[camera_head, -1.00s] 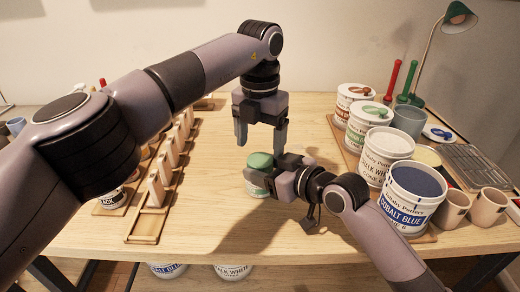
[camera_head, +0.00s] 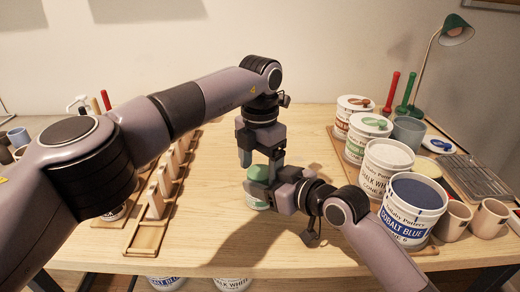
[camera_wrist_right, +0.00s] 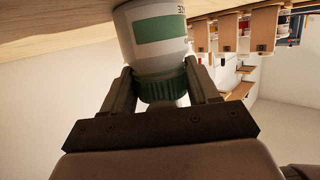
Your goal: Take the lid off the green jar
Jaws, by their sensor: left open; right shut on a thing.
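The green jar (camera_head: 255,205) is small and white with a green label, upright on the table, with its green lid (camera_head: 258,172) on top. The right wrist view shows the jar (camera_wrist_right: 157,35) and its ribbed lid (camera_wrist_right: 163,88) upside down between the gripper's fingers.
Several pottery buckets, including a cobalt blue one (camera_head: 410,226), stand on a wooden board at the right, with mugs (camera_head: 487,218) beside them. A wooden rack (camera_head: 148,237) with upright tiles runs along the left. The table between is mostly clear.

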